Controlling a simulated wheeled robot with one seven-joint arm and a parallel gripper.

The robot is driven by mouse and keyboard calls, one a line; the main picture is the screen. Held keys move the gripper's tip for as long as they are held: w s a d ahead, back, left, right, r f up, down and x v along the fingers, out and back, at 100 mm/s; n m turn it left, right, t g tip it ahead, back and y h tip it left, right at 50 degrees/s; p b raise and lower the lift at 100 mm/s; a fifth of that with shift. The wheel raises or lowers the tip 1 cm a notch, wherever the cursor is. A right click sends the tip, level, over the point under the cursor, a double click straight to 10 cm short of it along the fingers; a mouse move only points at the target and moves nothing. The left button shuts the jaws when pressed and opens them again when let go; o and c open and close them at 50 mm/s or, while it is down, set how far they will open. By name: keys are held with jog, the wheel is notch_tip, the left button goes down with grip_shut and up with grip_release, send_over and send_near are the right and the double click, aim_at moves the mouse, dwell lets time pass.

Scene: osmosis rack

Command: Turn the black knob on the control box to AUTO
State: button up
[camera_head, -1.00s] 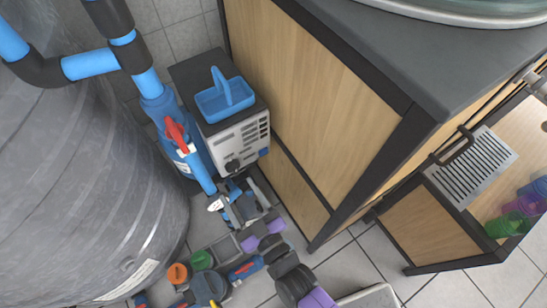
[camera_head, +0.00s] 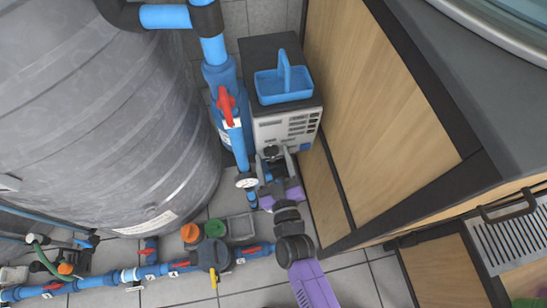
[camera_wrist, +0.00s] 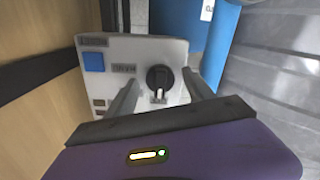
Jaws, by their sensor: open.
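The control box (camera_head: 287,128) stands between the blue pipe and the wooden cabinet, with a pale front panel. The black knob (camera_wrist: 160,78) is round with a light pointer mark toward the bottom of the wrist picture. In the head view the knob (camera_head: 271,152) is partly covered by my gripper. My gripper (camera_wrist: 158,90) is open, with its grey fingers on either side of the knob. I cannot tell whether they touch it. A blue square button (camera_wrist: 94,62) and small labels also show on the panel; the label text is too blurred to read.
A blue caddy (camera_head: 284,84) sits on top of the box. A blue pipe with a red valve handle (camera_head: 226,104) and a large grey tank (camera_head: 100,110) stand to the left. The wooden cabinet (camera_head: 385,110) is close on the right. More pipes and valves run along the floor.

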jog(key=shift+c, duration=0.4)
grip_shut()
jog(key=shift+m, duration=0.4)
jog(key=m+b, duration=0.1)
jog(key=m, duration=0.3)
jog(key=shift+f+m, duration=0.1)
jog(key=shift+m, duration=0.2)
jog(key=m+b, duration=0.1)
jog(key=m, duration=0.3)
jog(key=shift+m, duration=0.3)
jog(key=shift+o, duration=0.4)
grip_release()
